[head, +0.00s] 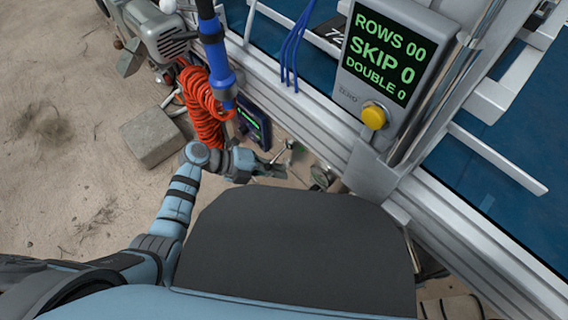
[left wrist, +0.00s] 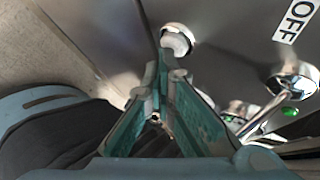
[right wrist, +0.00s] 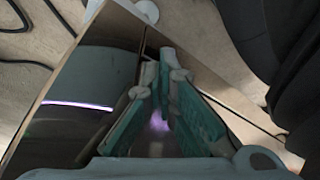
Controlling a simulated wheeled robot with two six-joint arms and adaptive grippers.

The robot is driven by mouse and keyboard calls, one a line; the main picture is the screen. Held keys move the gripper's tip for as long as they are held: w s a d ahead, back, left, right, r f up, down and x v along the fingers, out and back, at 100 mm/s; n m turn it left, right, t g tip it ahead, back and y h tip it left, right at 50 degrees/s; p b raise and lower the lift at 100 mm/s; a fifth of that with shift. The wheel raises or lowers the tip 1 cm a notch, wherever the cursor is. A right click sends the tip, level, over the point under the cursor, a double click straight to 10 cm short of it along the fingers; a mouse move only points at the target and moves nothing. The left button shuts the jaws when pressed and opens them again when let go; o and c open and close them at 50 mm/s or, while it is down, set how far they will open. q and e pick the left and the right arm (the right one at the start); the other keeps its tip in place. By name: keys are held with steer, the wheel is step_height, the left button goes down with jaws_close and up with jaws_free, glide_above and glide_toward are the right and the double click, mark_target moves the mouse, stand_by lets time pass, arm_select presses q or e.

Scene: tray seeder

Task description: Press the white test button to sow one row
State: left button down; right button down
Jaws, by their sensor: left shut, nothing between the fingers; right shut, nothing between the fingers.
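The white button (left wrist: 176,42) sits in a round chrome ring on a grey panel, in the left wrist view. My left gripper (left wrist: 164,72) is shut and empty, its tips pointing at the button and very close below it in the picture. I cannot tell whether they touch it. In the head view my left gripper (head: 282,170) is low beside the machine, and the button cannot be made out there. The counter display (head: 383,58) reads ROWS 00, SKIP 0, DOUBLE 0. My right gripper (right wrist: 166,65) is shut and empty in the right wrist view.
A chrome toggle switch (left wrist: 266,115) and a green lamp (left wrist: 290,112) are right of the button, below an OFF label (left wrist: 297,20). A yellow button (head: 374,117) is under the display. A coiled orange hose (head: 203,110) hangs near my left arm. A concrete block (head: 152,137) lies on sand.

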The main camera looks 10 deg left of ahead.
arm_select(q)
steer(key=shift+w+d, duration=0.25)
steer(key=shift+d, duration=0.05)
stand_by(0.4)
steer(key=shift+r, duration=0.1)
steer(key=shift+a, duration=0.1)
steer(key=shift+s+a+p, duration=0.55)
steer(key=shift+s+p, duration=0.1)
steer(key=shift+s, duration=0.15)
steer(key=s+a+p, duration=0.2)
steer(key=s+a, duration=0.1)
steer(key=shift+s+a, duration=0.1)
steer(key=shift+s, duration=0.3)
